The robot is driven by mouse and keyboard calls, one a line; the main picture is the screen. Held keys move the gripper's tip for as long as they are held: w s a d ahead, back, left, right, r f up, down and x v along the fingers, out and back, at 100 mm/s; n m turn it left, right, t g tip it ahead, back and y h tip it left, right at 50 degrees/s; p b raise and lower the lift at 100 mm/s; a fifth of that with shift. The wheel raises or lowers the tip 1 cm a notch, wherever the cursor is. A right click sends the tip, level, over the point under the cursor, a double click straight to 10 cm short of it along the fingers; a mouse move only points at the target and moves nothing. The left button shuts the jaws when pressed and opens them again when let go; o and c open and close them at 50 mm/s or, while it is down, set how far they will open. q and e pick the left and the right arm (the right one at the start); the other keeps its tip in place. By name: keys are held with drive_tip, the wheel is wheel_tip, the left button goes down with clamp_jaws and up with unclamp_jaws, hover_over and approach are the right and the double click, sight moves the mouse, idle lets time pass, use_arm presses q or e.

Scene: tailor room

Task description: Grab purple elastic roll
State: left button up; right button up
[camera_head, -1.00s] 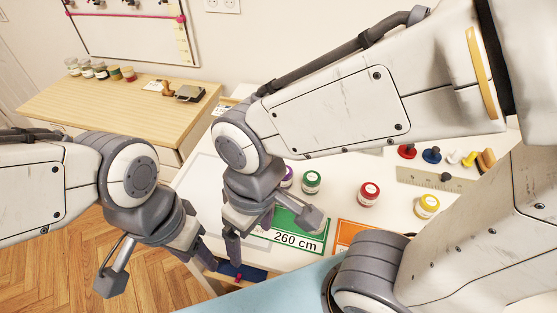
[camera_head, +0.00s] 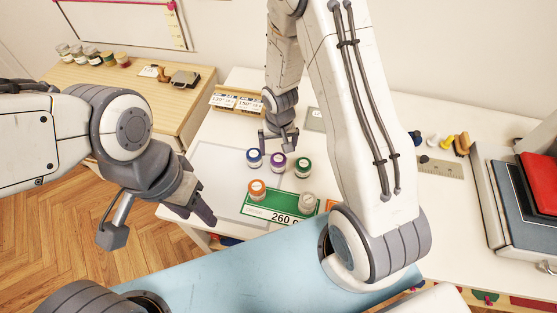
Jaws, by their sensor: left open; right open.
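The purple elastic roll (camera_head: 277,162) stands on the white table between a blue roll (camera_head: 254,159) and a green roll (camera_head: 302,168). My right gripper (camera_head: 278,148) is open just behind and above the purple and blue rolls. I cannot tell whether it touches either one. My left gripper (camera_head: 160,229) is open and empty, off the table's left front edge, well to the left of the rolls.
An orange roll (camera_head: 257,190) and a pale roll (camera_head: 307,202) stand by the green 260 cm card (camera_head: 284,217). A box of labelled cards (camera_head: 236,101) is at the back. Folded cloths (camera_head: 537,188) lie at the right.

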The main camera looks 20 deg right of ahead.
sight(278, 159)
wheel_tip(278, 159, down, 3)
drive_tip(key=shift+w+b, duration=0.15)
drive_tip(key=shift+b, duration=0.35)
drive_tip(key=f+b, duration=0.2)
drive_tip(key=f, duration=0.1)
drive_tip(key=f+b, duration=0.1)
drive_tip(key=f, duration=0.1)
drive_tip(key=shift+w+d, duration=0.15)
drive_tip(key=shift+w, duration=0.15)
drive_tip(key=shift+r, duration=0.1)
drive_tip(key=shift+c, duration=0.3)
drive_tip(key=c, duration=1.4)
